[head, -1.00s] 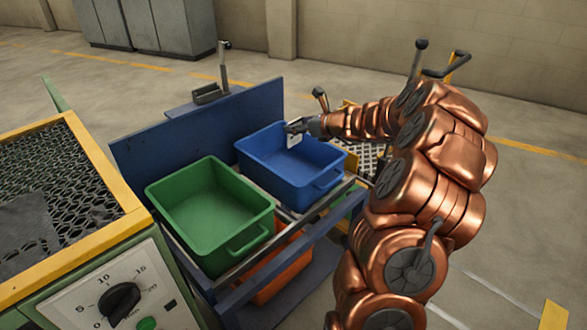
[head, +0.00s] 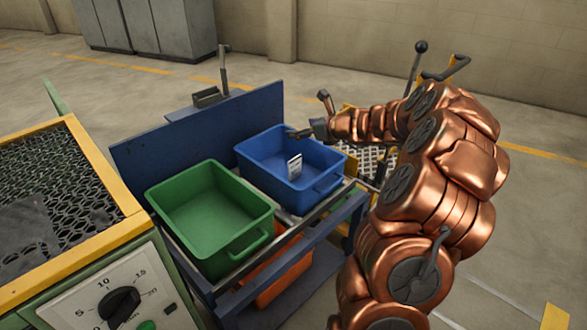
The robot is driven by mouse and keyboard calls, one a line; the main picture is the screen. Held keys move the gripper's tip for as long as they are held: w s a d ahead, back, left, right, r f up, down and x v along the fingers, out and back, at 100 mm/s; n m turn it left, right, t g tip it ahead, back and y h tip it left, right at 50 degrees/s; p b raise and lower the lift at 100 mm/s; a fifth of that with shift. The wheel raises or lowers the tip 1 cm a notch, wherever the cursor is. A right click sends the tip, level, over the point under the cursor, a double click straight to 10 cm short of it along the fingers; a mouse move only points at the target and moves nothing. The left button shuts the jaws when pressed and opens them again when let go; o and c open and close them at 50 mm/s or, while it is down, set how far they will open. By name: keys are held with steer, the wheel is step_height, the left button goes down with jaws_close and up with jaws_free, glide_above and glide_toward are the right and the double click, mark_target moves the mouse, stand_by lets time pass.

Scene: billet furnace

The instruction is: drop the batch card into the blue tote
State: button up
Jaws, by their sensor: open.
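The blue tote (head: 262,180) stands on the cart, to the right of the green tote. The batch card (head: 294,167), a small white card with dark print, shows upright within the tote's opening, below my gripper and apart from it. I cannot tell whether it touches the tote's floor or wall. My gripper (head: 293,133) is open and empty above the blue tote, reaching in from the right over its far right rim.
A green tote (head: 237,245) sits left of the blue one, and an orange bin (head: 285,273) is on the shelf below. The cart's blue back panel (head: 170,140) rises behind. A yellow-edged mesh table (head: 120,232) with a dial panel stands at left.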

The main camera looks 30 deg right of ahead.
steer(key=v, duration=1)
steer(key=shift+s, duration=0.1)
